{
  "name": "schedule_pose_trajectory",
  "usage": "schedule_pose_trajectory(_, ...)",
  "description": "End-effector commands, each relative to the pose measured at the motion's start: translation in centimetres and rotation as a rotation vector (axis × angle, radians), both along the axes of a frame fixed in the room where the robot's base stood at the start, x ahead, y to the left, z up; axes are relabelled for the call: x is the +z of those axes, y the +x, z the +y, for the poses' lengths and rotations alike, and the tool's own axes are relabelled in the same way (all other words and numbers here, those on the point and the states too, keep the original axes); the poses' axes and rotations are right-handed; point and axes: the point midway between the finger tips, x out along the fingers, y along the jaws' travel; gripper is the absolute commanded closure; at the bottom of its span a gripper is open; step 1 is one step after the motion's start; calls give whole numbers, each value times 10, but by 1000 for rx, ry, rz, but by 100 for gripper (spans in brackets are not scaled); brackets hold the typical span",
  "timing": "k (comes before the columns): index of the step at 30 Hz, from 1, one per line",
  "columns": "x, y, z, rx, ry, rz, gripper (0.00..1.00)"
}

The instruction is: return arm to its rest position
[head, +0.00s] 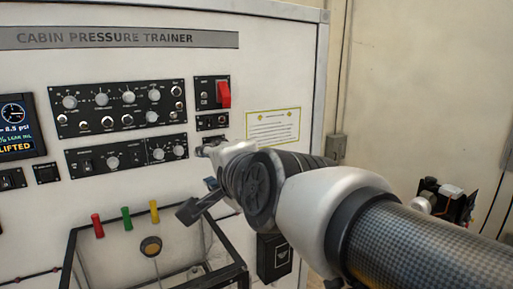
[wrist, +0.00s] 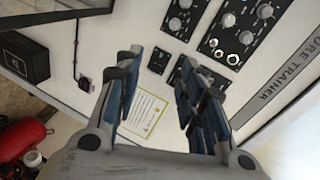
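My arm reaches in from the lower right of the head view toward the white cabin pressure trainer panel (head: 40,180). In the wrist view my gripper (wrist: 158,68) is open, with its two dark, blue-padded fingers apart and nothing seen between them. The panel (wrist: 110,20) lies beyond the fingers, and I cannot tell the exact distance. In the head view the wrist and arm links hide most of the gripper and the part of the panel behind them.
Knob modules (head: 118,107), a red switch cover (head: 224,95) and a yellow-marked placard (head: 273,127) are on the panel. A black-framed open box (head: 90,238) with coloured clips stands below. A red cylinder (wrist: 22,138) shows at lower left in the wrist view.

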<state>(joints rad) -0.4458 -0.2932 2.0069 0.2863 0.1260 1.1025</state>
Motion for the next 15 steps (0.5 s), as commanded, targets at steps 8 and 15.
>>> schedule_pose_trajectory(8, -158, -90, -127, 136, -689, 164, 63)
schedule_pose_trajectory(15, -260, -188, -200, 374, -1068, 357, 63)
